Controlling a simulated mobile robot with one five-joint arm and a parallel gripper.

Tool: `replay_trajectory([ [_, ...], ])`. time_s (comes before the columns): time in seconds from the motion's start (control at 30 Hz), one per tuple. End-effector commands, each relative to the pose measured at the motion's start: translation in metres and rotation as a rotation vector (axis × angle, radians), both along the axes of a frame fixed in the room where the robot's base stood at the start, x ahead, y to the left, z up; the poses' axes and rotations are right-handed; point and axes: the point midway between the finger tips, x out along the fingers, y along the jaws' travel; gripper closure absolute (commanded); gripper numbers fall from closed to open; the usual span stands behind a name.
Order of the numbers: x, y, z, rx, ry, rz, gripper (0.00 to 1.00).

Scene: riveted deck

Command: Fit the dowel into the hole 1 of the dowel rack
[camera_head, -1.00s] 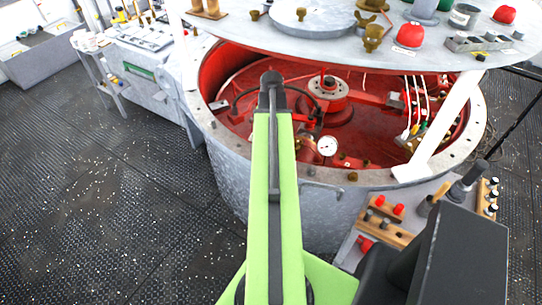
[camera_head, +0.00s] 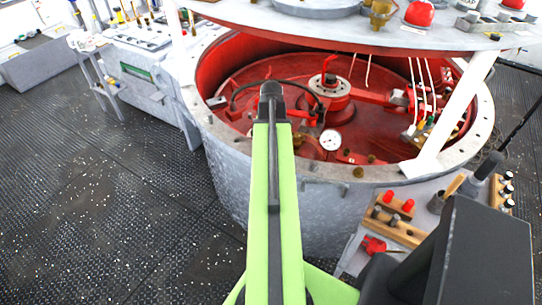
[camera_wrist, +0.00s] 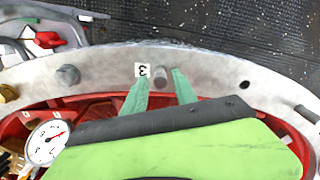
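My gripper (camera_wrist: 162,84) is in the wrist view, with two green fingers spread open over the grey rim of the drum. A short grey cylinder (camera_wrist: 161,73), which may be the dowel, shows between the fingertips beside a white label with an upside-down 3. A gap shows between it and the right finger; whether it stands on the rim or in a hole I cannot tell. In the head view my arm hides the gripper. A wooden block with grey pegs (camera_head: 398,230) on the side table may be the dowel rack. Its hole 1 cannot be made out.
The drum's rim (camera_wrist: 215,70) carries a grey stud (camera_wrist: 68,75) and a dark empty hole (camera_wrist: 245,85). A white gauge (camera_head: 330,140) and red pipes sit inside the drum. A raised round table (camera_head: 350,28) overhangs it on a white post. Open floor lies left.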

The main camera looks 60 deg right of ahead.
Motion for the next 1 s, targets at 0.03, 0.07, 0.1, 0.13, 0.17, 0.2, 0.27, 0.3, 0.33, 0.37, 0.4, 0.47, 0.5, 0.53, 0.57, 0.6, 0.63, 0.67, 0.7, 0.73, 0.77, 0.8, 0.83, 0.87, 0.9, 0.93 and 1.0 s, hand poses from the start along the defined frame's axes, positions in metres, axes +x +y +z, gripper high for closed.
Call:
replay_trajectory([
  [0.03,0.000,0.000,0.000,0.000,0.000,0.000,0.74],
  [0.07,0.000,0.000,0.000,0.000,0.000,0.000,0.78],
  [0.1,0.000,0.000,0.000,0.000,0.000,0.000,0.84],
  [0.13,0.000,0.000,0.000,0.000,0.000,0.000,0.88],
  [0.17,0.000,0.000,0.000,0.000,0.000,0.000,0.92],
  [0.2,0.000,0.000,0.000,0.000,0.000,0.000,0.97],
  [0.27,0.000,0.000,0.000,0.000,0.000,0.001,1.00],
  [0.3,0.000,0.000,0.000,0.000,0.000,0.001,1.00],
  [0.33,0.000,0.000,0.000,0.000,0.000,0.001,1.00],
  [0.37,0.000,0.000,0.000,0.000,0.000,0.001,1.00],
  [0.4,0.000,0.000,0.000,0.000,0.000,0.001,1.00],
  [0.47,0.000,0.000,0.000,0.000,0.000,0.001,1.00],
  [0.5,0.000,0.000,0.001,0.000,0.000,0.001,1.00],
  [0.53,0.000,0.000,0.001,0.000,0.000,0.001,1.00],
  [0.57,0.000,0.000,0.002,0.000,0.000,0.001,1.00],
  [0.6,0.000,0.000,0.003,0.000,0.000,0.001,1.00],
  [0.63,0.000,0.000,0.005,0.000,0.000,0.001,1.00],
  [0.67,0.000,0.000,0.006,0.000,0.000,0.001,1.00],
  [0.7,0.000,0.000,0.008,0.000,0.000,0.001,1.00],
  [0.73,0.000,0.000,0.009,0.000,0.000,0.001,1.00],
  [0.77,0.000,0.000,0.011,0.000,0.000,0.001,1.00],
  [0.8,0.000,0.000,0.012,0.000,0.000,0.001,1.00],
  [0.83,0.000,0.000,0.013,0.000,0.000,0.001,1.00],
  [0.87,0.000,0.000,0.015,0.000,0.000,0.001,1.00],
  [0.9,0.000,0.000,0.016,0.000,0.000,0.001,1.00],
  [0.93,0.000,0.000,0.017,0.000,0.000,0.001,1.00],
  [1.0,0.000,0.000,0.020,0.000,0.000,0.001,1.00],
])
